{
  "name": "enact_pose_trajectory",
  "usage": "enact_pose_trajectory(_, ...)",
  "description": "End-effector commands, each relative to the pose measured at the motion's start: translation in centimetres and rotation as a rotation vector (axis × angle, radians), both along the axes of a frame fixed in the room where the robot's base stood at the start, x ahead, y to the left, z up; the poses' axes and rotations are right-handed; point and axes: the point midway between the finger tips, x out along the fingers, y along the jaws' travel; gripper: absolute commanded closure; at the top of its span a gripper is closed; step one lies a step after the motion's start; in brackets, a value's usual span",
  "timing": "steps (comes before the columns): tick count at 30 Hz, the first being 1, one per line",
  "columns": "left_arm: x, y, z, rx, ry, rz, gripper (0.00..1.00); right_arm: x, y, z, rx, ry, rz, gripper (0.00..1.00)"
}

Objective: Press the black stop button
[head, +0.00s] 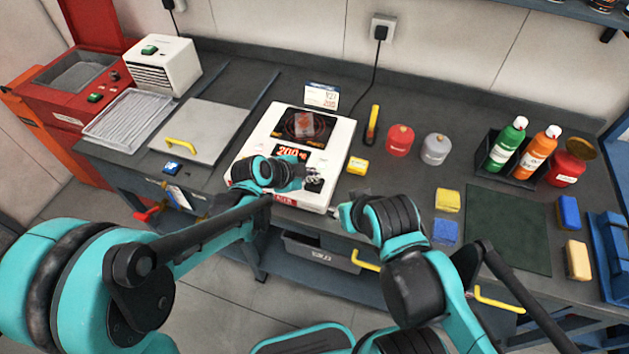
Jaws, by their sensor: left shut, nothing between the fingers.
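The white hot plate unit (338,150) stands mid-bench, with a dark top plate and a red lit display (291,152) reading about 200. My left gripper (314,180) is shut and empty over the front part of this unit and covers some of its front panel. I cannot tell whether the fingertips touch the panel. I cannot make out a black stop button on the unit; the arm may hide it. A small dark knob (114,75) shows on the red machine at the far left. My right gripper (338,212) is at the unit's front right corner, its fingers mostly hidden.
Red (399,139) and grey (436,149) canisters stand to the right, then a black caddy with bottles (509,143). A dark green mat (508,229) lies front right. A yellow-handled flat lid (200,128) is at left.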

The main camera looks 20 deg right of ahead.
Motion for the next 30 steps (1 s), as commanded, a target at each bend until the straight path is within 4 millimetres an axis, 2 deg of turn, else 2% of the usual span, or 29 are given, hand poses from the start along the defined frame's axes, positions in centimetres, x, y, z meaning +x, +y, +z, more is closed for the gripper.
enact_pose_trajectory(22, 0.01, 0.00, -0.03, 0.000, 0.000, 0.000, 1.00, 0.00, 0.00, -0.03, 0.000, 0.000, 0.000, 0.60)
enact_pose_trajectory(30, -0.01, 0.01, -0.89, 0.000, 0.000, 0.000, 1.00, -0.01, 0.00, -0.90, 0.000, 0.000, 0.000, 0.60)
